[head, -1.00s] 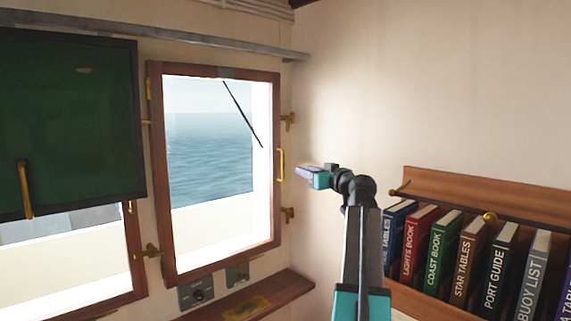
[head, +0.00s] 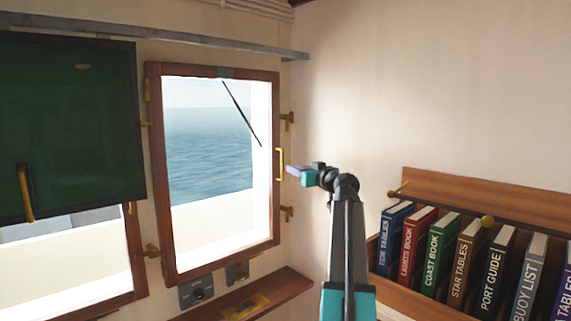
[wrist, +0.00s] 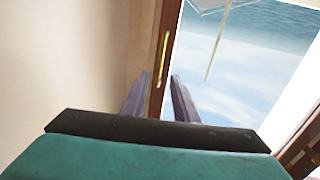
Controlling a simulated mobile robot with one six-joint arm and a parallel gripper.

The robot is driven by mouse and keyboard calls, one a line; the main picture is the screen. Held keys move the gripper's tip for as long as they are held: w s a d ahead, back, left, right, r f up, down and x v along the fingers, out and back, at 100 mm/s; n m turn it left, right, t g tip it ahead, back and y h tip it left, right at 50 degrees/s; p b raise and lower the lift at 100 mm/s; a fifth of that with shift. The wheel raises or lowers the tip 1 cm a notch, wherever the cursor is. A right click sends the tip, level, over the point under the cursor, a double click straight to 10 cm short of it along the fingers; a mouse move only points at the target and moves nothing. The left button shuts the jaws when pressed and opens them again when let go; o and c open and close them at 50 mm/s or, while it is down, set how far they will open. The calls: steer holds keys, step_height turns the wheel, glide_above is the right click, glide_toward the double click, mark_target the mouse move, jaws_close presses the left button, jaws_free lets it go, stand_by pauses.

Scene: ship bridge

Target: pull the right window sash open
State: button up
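The right window sash (head: 218,72) has a brown wooden frame around a pane with sea behind it. It looks shut, or nearly so. A brass handle (head: 280,164) stands upright on its right side. My gripper (head: 292,170) is just right of the handle in the head view, close to it. In the wrist view the handle (wrist: 163,58) lies ahead, between the lines of my two grey fingers (wrist: 158,98). The fingers are apart with nothing between them. Whether the tips touch the handle cannot be told.
Brass catches (head: 287,121) sit on the wall right of the sash. A green panel (head: 70,125) covers the upper left window. A wooden ledge (head: 262,300) runs below the sash. A shelf of books (head: 440,250) stands at the right, near my arm.

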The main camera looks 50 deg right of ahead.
mark_target(282, 164)
steer(key=p+x, duration=0.3)
steer(key=x, duration=0.5)
steer(key=shift+w, duration=0.1)
jaws_close()
stand_by(1.3)
steer(key=shift+a, duration=0.1)
